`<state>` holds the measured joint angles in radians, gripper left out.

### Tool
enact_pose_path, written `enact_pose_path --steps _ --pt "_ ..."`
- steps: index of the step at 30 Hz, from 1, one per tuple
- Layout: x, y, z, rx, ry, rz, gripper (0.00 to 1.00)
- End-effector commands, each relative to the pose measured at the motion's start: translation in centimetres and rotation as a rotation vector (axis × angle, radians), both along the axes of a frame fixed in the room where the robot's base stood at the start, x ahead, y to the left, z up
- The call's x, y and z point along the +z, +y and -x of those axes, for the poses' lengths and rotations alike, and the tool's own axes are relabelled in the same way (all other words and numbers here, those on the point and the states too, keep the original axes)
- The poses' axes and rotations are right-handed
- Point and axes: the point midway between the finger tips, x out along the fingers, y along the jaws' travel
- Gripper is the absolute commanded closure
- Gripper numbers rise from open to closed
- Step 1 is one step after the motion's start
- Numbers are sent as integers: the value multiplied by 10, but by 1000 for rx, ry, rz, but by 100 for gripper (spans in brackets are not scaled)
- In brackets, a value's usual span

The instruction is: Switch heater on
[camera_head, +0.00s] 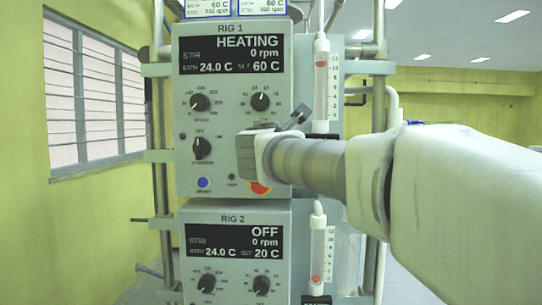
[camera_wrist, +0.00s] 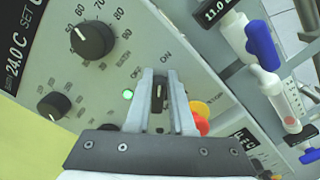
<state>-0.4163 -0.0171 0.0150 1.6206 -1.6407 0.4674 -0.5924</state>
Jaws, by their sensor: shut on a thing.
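The Rig 1 control panel (camera_head: 185,120) faces me, and its display (camera_head: 232,54) reads HEATING, 0 rpm, 24.0 C, set 60 C. My gripper (camera_head: 243,148) is at the right part of this panel, and in the head view it hides the heater switch. In the wrist view my gripper (camera_wrist: 160,92) is shut on the black heater switch (camera_wrist: 159,92), one finger on each side. OFF and ON labels are printed beyond it. A green lamp (camera_wrist: 128,95) glows left of the fingers.
A red and yellow button (camera_head: 260,188) sits just below my gripper. Knobs (camera_head: 260,101) are above. The Rig 2 panel (camera_head: 190,270), reading OFF, is below. A syringe (camera_head: 321,75) and glassware stand close on the right.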

Motion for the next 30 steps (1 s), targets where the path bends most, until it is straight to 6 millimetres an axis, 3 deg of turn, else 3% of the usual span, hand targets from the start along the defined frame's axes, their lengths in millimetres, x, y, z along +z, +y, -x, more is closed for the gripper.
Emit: enact_pose_path --steps 1,10,26,27,30 --pt "-13 3 -1 7 12 -23 100" --pt "-12 3 -1 8 9 -136 100" --pt "-11 3 -1 8 8 -162 100" --pt "-11 3 -1 8 8 -162 75" --pt "-10 3 -1 9 8 -161 57"
